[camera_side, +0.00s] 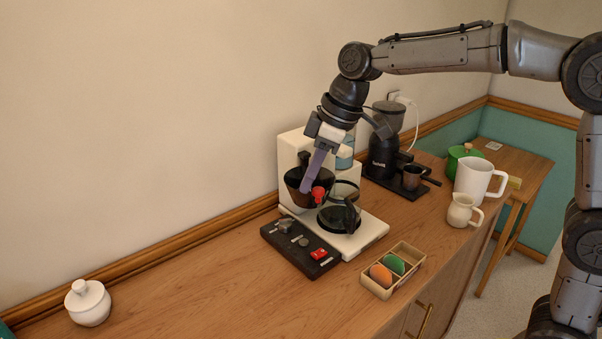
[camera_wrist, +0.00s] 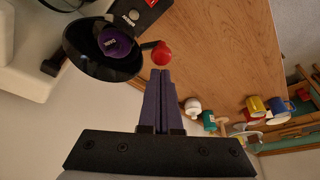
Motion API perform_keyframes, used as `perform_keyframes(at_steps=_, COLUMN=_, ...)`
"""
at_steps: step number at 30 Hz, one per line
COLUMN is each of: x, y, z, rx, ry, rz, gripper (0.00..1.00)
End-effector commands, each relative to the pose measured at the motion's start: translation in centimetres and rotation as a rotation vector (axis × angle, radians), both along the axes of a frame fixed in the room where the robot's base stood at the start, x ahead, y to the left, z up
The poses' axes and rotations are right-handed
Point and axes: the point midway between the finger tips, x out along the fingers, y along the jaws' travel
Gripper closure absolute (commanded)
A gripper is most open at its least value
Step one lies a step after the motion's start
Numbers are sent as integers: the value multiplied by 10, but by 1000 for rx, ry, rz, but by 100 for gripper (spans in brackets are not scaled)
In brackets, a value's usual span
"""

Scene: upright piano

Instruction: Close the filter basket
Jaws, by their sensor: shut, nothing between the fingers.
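The white coffee maker (camera_side: 290,158) stands against the wall. Its dark filter basket (camera_side: 295,182) sticks out at the front, with its open top and a purple round piece (camera_wrist: 115,43) inside showing in the wrist view. The basket's red knob (camera_side: 317,194) is on a short dark handle and also shows in the wrist view (camera_wrist: 161,54). My gripper (camera_side: 306,188) has purple fingers, shut and empty. Its tips are right by the red knob in the wrist view (camera_wrist: 165,73); I cannot tell whether they touch it. My fingers hide part of the basket in the side view.
A glass carafe (camera_side: 338,217) sits on the machine's base, close to the basket. A black switch panel (camera_side: 288,254) lies in front. A black grinder (camera_side: 383,155), white pitcher (camera_side: 474,178) and wooden tray (camera_side: 374,289) are to the right. The left counter is mostly clear.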

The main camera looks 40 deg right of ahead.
Motion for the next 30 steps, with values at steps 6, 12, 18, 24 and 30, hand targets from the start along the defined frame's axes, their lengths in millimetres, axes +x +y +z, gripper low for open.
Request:
perform_keyframes(at_steps=6, x=0, y=0, z=0, rx=0, ry=0, rz=0, gripper=100)
perform_keyframes(at_steps=12, x=-1, y=-1, z=0, rx=0, ry=0, rz=6, gripper=100)
perform_keyframes(at_steps=18, x=-4, y=-6, z=0, rx=1, ry=0, rz=35, gripper=100)
perform_keyframes(at_steps=24, x=-6, y=-8, z=0, rx=-1, ry=1, rz=54, gripper=100)
perform_keyframes(at_steps=30, x=-8, y=-11, z=0, rx=-1, ry=2, rz=76, gripper=100)
